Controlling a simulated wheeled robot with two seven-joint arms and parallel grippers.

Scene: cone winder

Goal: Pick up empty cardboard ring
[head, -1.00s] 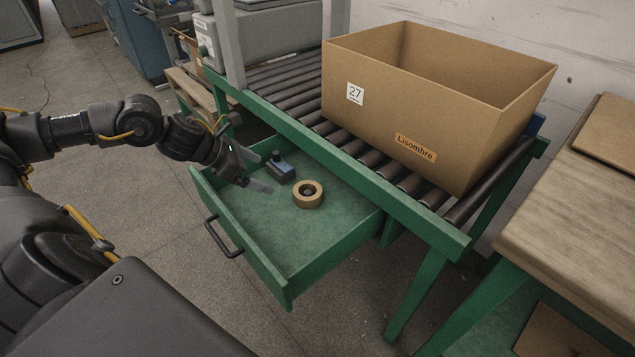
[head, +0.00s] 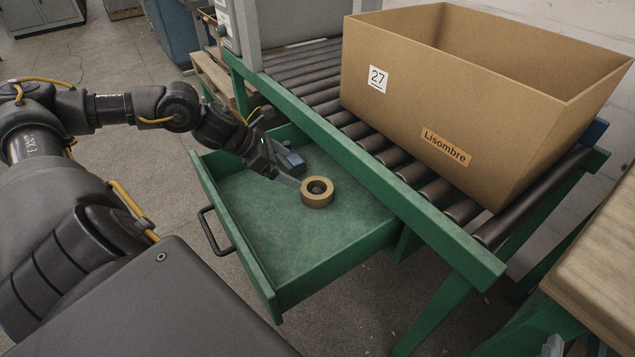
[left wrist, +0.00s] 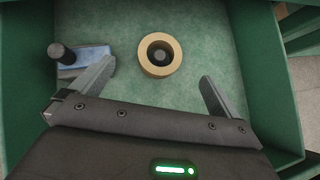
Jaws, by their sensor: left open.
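The tan cardboard ring (head: 317,201) lies flat on the green floor of the open drawer (head: 262,234). It also shows in the left wrist view (left wrist: 159,72), with a dark middle holding a greyer round patch; I cannot tell what that is. My left gripper (head: 288,179) is open and empty, reaching into the drawer from the left, just left of the ring in the head view. In the left wrist view its fingers (left wrist: 157,72) are spread to either side of the ring, which looks apart from both. My right gripper is not in view.
A blue and black object with a knob (left wrist: 84,58) stands in the drawer beside one finger. Above the drawer runs a roller conveyor with a green frame (head: 365,180), bearing a large open carton (head: 440,110). A wooden-topped table (head: 610,270) stands at right.

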